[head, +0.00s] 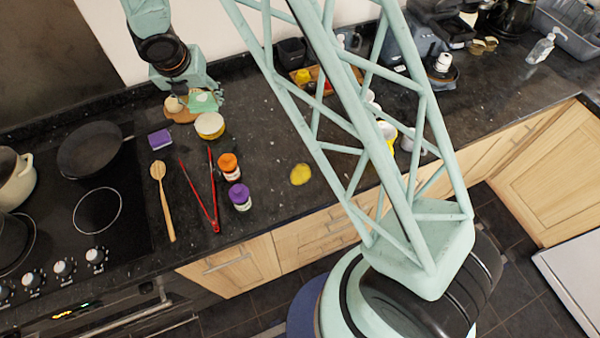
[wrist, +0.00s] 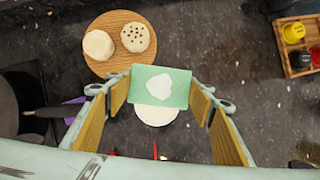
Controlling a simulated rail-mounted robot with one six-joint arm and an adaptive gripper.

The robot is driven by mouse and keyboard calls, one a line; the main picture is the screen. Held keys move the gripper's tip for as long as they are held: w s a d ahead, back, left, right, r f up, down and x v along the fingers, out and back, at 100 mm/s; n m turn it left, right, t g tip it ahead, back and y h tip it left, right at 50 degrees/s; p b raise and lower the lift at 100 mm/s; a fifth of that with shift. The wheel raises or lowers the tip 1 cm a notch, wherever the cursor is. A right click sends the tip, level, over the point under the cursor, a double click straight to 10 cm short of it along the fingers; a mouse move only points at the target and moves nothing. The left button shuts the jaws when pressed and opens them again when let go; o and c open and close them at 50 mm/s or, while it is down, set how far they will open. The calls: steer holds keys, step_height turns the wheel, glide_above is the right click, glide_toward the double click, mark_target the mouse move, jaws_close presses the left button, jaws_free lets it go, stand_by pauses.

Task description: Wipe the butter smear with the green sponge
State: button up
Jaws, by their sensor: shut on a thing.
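The green sponge (wrist: 177,91) is held between the two fingers of my gripper (wrist: 162,95), its broad face with a pale patch toward the wrist camera. In the head view the sponge (head: 203,103) is at the back left, above the counter beside a round wooden board and over or just behind a white-and-yellow tub (head: 210,126). My gripper (head: 199,98) is partly hidden there by its own wrist. The butter smear (head: 300,174) is a yellow patch on the dark counter, right of and nearer the front than the sponge.
The wooden board (wrist: 117,65) carries two round pale items. Red tongs (head: 213,190), a wooden spoon (head: 163,195), a purple sponge (head: 160,139), and orange-lidded (head: 230,168) and purple-lidded (head: 240,197) jars stand left of the smear. A condiment tray (wrist: 294,62) is farther right.

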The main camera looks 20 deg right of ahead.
steer(key=shift+w+d, duration=0.1)
